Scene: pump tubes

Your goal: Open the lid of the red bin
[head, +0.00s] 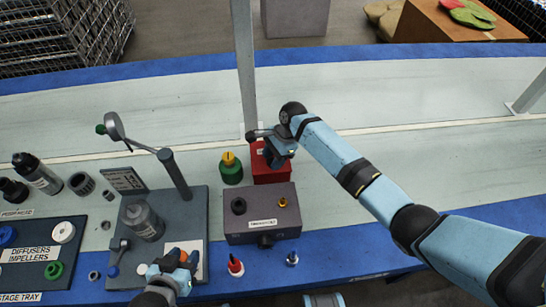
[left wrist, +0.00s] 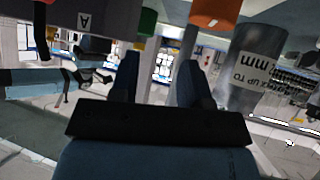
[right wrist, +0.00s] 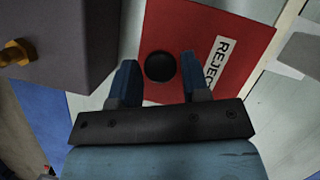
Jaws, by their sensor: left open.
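The red bin (head: 272,172) stands on the bench, right of a green jar with a yellow top. My right gripper (head: 272,155) is over it and hides much of its top. In the right wrist view, the bin's red top (right wrist: 233,28) looks closed and carries a white REJECT label and a round black knob (right wrist: 160,66). The right fingers (right wrist: 160,82) are apart, one to each side of the knob; I cannot tell whether they touch it. My left gripper (head: 180,262) is open, low at the front near an orange part; its fingers (left wrist: 158,80) are apart and empty.
A grey box (head: 262,220) stands just in front of the bin. The green jar (head: 231,172) is close on the left, and a grey post (head: 245,70) rises behind. A dark press stand (head: 175,175) is further left. The bench right of the bin is clear.

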